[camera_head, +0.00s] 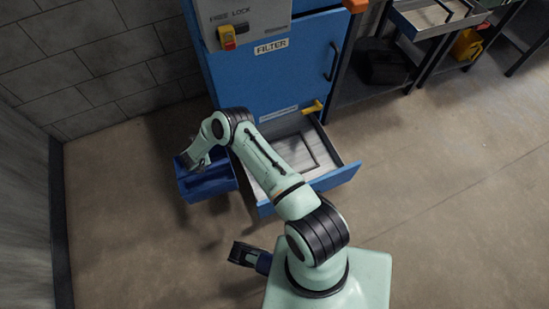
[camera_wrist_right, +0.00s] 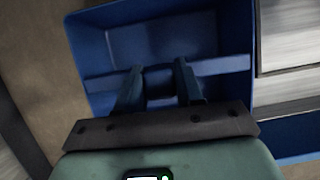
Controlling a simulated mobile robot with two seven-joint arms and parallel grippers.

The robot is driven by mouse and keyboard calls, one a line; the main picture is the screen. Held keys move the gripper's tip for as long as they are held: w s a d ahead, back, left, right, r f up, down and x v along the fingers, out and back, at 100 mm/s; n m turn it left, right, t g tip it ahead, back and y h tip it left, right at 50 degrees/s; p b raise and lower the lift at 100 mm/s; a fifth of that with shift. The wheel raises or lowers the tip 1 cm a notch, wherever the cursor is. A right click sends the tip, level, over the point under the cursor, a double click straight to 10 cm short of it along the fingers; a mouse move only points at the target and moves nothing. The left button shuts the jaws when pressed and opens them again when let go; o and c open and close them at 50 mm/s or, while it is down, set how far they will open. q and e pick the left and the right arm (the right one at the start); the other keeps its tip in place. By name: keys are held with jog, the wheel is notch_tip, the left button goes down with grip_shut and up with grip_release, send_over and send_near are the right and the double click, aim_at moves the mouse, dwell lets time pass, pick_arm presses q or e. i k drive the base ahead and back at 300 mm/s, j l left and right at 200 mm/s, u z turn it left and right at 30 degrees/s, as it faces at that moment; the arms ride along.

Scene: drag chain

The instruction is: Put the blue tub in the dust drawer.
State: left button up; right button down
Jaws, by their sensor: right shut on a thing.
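The blue tub (camera_head: 209,188) is an open box with a bar across its inside. It is just left of the dust drawer in the head view and looks level. My right gripper (camera_head: 195,166) reaches into it from above. In the right wrist view the tub (camera_wrist_right: 100,45) fills the middle, and my right gripper (camera_wrist_right: 160,75) is shut on its crossbar. I cannot tell how high the tub is above the floor. The dust drawer (camera_head: 345,177) is pulled out below the blue cabinet, with its pale inside partly hidden by my right arm.
The blue filter cabinet (camera_head: 270,72) stands behind the drawer. A yellow handle (camera_head: 313,107) sticks out above the drawer's inside. A shelf unit (camera_head: 430,22) is at the upper right. The concrete floor (camera_head: 450,190) is clear on the right and at the lower left.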

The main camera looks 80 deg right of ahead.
aim_at(287, 157)
jog(key=k+l+u, duration=0.2)
jog(key=k+l, duration=1.1)
jog(key=l, duration=0.2)
jog(key=k+l+u, duration=0.1)
jog(key=l, duration=0.25)
